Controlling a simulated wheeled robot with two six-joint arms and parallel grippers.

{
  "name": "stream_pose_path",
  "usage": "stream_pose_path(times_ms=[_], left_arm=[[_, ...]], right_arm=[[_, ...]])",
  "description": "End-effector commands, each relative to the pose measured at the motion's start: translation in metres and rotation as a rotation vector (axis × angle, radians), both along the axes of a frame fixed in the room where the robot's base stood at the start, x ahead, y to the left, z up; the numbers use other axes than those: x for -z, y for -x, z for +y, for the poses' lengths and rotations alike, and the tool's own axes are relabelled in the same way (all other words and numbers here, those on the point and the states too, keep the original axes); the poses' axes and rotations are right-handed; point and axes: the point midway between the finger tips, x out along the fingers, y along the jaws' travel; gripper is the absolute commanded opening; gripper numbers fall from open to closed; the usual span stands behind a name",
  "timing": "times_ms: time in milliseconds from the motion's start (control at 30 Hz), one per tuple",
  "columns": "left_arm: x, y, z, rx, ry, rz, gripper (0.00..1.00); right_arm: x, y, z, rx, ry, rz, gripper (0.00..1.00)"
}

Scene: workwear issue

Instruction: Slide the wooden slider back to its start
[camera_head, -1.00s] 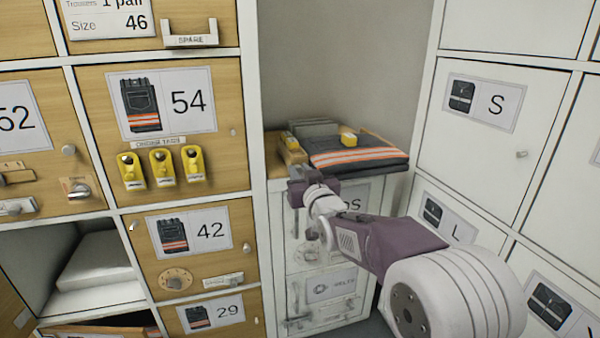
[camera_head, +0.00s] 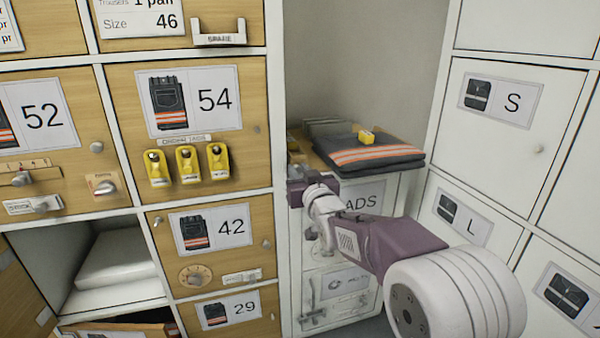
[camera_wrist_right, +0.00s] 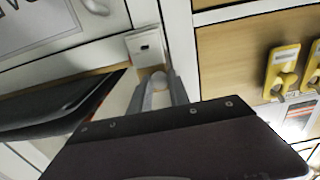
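A wooden slider plate with a scale and a small grey knob (camera_head: 21,179) is on the wooden door 52 (camera_head: 84,147) at the left edge of the head view. Which end is its start cannot be told. My right gripper (camera_head: 296,178) is in front of the low white cabinet, well to the right of the slider. In the right wrist view its two grey fingers (camera_wrist_right: 160,92) are apart, with a pale round knob showing between them; I see no grip on it. My left gripper is out of view.
Door 54 (camera_head: 245,150) carries yellow order tags (camera_head: 187,163). An open compartment (camera_head: 65,285) holds white packs (camera_head: 115,262). White lockers (camera_head: 500,180) stand right.

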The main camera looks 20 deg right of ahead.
Motion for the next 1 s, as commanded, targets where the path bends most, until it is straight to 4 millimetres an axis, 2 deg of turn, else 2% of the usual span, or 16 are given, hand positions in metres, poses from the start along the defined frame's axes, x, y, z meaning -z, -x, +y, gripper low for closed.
stream_pose_path(times_ms=[467,567,667,1000], left_arm=[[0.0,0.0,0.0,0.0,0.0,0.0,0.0],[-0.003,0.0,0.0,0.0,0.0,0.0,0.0],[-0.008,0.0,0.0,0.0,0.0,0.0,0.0],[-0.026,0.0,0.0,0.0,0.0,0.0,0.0]], right_arm=[[0.001,0.0,0.002,-0.003,0.001,0.002,0.31],[-0.001,0.005,0.001,-0.003,0.001,0.001,0.31],[-0.002,0.018,0.001,-0.003,0.001,0.002,0.31],[-0.001,0.081,-0.001,-0.003,0.001,0.004,0.31]])
